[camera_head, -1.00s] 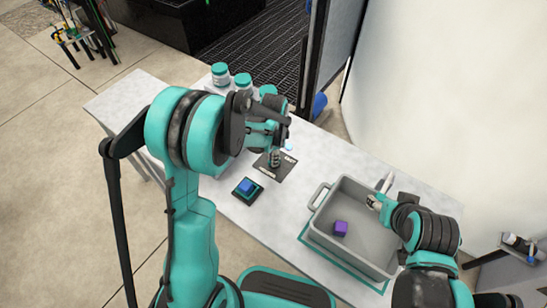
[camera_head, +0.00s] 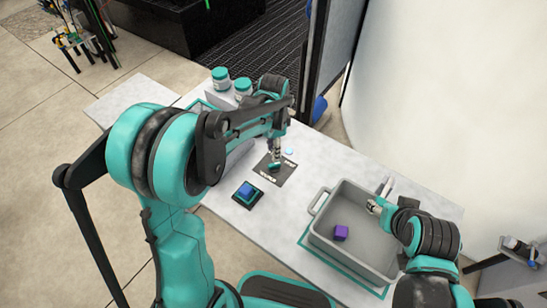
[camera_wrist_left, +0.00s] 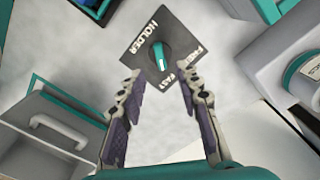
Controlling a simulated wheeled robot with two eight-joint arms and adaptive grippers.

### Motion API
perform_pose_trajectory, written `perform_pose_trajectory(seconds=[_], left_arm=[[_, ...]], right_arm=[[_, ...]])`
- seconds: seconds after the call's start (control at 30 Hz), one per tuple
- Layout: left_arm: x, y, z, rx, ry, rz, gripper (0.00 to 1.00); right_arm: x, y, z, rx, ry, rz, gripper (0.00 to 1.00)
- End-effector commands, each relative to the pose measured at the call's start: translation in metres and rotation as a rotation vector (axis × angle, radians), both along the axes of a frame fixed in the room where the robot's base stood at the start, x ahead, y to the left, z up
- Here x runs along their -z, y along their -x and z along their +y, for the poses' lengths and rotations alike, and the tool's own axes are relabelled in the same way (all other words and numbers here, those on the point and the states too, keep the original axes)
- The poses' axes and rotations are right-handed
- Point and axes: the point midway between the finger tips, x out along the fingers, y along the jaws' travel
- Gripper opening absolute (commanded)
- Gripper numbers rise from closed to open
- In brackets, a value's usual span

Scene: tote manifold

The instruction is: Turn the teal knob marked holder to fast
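The teal knob (camera_wrist_left: 159,56) sits on a dark square plate (camera_wrist_left: 143,51) lettered HOLDER, FREE and FAST. A white mark on the knob's lower end in the left wrist view points roughly at the FAST lettering. In the head view the knob (camera_head: 274,167) shows just below my left gripper (camera_head: 277,152). In the left wrist view my left gripper (camera_wrist_left: 158,84) is open and empty, its fingers apart and the knob beyond their tips. My right gripper (camera_head: 374,206) is over the grey tote; its fingers are too small to read.
A blue button block (camera_head: 245,190) on a dark base sits front left of the plate. The grey tote (camera_head: 322,232) holds a purple cube (camera_head: 341,232). Teal-lidded jars (camera_head: 220,78) stand at the back left. The white tabletop (camera_head: 225,208) is bare between these.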

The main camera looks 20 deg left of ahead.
Motion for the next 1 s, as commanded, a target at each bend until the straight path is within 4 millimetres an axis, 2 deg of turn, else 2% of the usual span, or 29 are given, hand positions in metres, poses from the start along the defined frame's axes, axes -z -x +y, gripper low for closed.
perform_pose_trajectory(seconds=[0.1, 0.3, 0.87, 1.0], left_arm=[[-0.022, 0.001, 0.0, 0.0, 0.0, 0.0, 0.34], [-0.041, 0.0, 0.0, 0.0, 0.0, 0.0, 0.34], [-0.043, 0.001, 0.0, -0.001, 0.0, -0.001, 0.34], [-0.053, 0.011, 0.002, -0.05, 0.002, -0.033, 0.34]], right_arm=[[0.0, 0.0, 0.0, 0.0, 0.0, 0.0, 0.51], [0.0, 0.0, 0.0, 0.0, 0.0, 0.0, 0.51], [0.0, 0.0, 0.0, 0.0, 0.0, 0.0, 0.51], [0.0, 0.0, 0.0, 0.0, 0.0, 0.0, 0.51]])
